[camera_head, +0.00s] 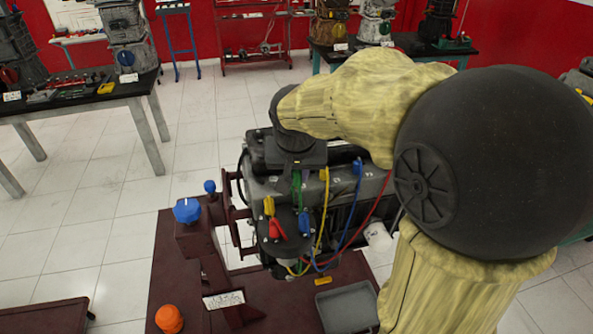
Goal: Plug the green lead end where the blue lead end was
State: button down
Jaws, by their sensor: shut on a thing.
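My gripper (296,176) points down over the engine trainer's round black cap (285,222). It is shut on the green lead end (296,188), which shows as a narrow green strip below the jaws. The fingertips are small and partly hidden. A blue lead end (304,223) stands at the cap's right side. Red (277,229) and yellow (268,206) ends are at its left. More blue ends (357,167) sit along the engine's top edge. I cannot tell whether the green end touches the cap, or which socket is empty.
Yellow, blue and red (372,205) leads loop right of the cap, close to my gripper. The maroon stand carries a blue knob (187,210) and an orange knob (169,319). A grey tray (347,308) lies in front. My arm hides the engine's right side.

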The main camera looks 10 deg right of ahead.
aim_at(297, 185)
jog(key=shift+f, duration=0.15)
jog(key=shift+f+b, duration=2.3)
jog(key=shift+f, duration=0.3)
jog(key=shift+f+b, duration=0.7)
jog(key=shift+f, duration=0.2)
dwell(0.5)
jog(key=c, duration=1.2)
grip_release()
jog(key=shift+r, duration=0.1)
jog(key=v, duration=1.7)
jog(key=shift+s+p, duration=0.2)
jog(key=shift+p, duration=0.15)
